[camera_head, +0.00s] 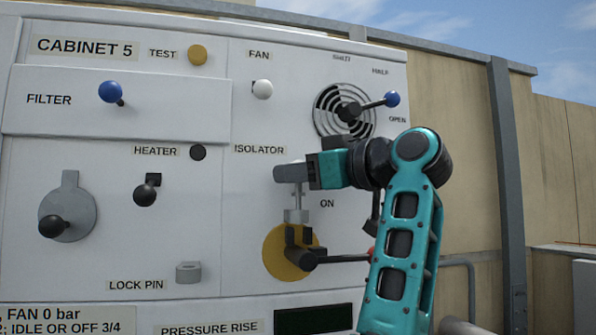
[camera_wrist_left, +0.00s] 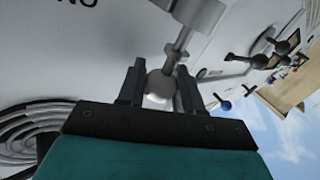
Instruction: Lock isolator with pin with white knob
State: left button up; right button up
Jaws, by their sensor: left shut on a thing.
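My left gripper (camera_head: 290,172) is shut on the white knob (camera_wrist_left: 157,86) of the pin, above the isolator. The pin's grey shaft (camera_wrist_left: 180,42) runs from the knob to a grey block (camera_wrist_left: 200,12), also visible in the head view (camera_head: 297,215). I cannot tell how deep the pin sits in it. The isolator (camera_head: 275,258) is a yellow disc with a black handle pointing right, just below the word ON. The handle's red end is partly hidden by my arm. The lock pin holder (camera_head: 188,272) at lower left shows no pin. My right gripper is not in view.
Around the isolator on the white cabinet are a white fan knob (camera_head: 262,89), a blue-tipped lever (camera_head: 391,99) by a round vent, a black heater knob (camera_head: 146,194) and a blue filter knob (camera_head: 111,92). A dark display (camera_head: 313,319) is below.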

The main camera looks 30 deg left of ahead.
pick_arm(q)
jog(key=shift+f+b, duration=0.6)
jog(key=shift+f, duration=0.35)
dwell(0.4)
jog(key=o, duration=1.1)
jog(key=shift+s, duration=0.1)
jog(key=shift+o, duration=0.2)
jog(key=shift+d, duration=0.15)
jog(key=shift+d, duration=0.25)
jog(key=s+d, duration=0.1)
jog(key=d, duration=1.1)
jog(key=shift+s, duration=0.25)
